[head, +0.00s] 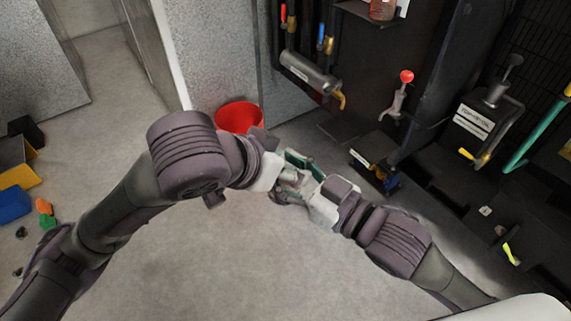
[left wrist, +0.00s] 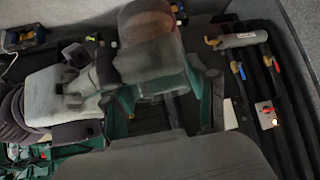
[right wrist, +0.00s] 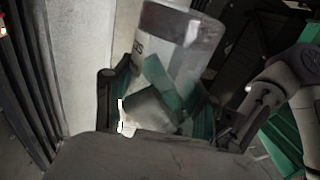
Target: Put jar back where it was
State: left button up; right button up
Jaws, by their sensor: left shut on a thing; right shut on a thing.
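A clear jar with a brownish end (left wrist: 150,55) is between the green-padded fingers of my left gripper (head: 291,175) in the left wrist view. In the right wrist view, the jar (right wrist: 183,38) shows a dark band and a label with letters, and stands beyond the fingers of my right gripper (right wrist: 160,100). Both grippers are shut on the jar, facing each other. In the head view, my right gripper (head: 306,190) meets the left one low over the floor, and they mostly hide the jar. The jar looks tilted in the wrist views.
A reddish jar-like container (head: 382,10) stands on a small shelf at the top. A red bucket (head: 239,118) is behind my left arm. Dark machinery with a red-knobbed lever (head: 405,78) and a yellow-handled valve (head: 470,154) fills the right. Bins (head: 16,177) are at far left.

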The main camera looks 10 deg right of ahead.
jog(key=o, duration=1.3)
jog(key=shift+c, duration=0.2)
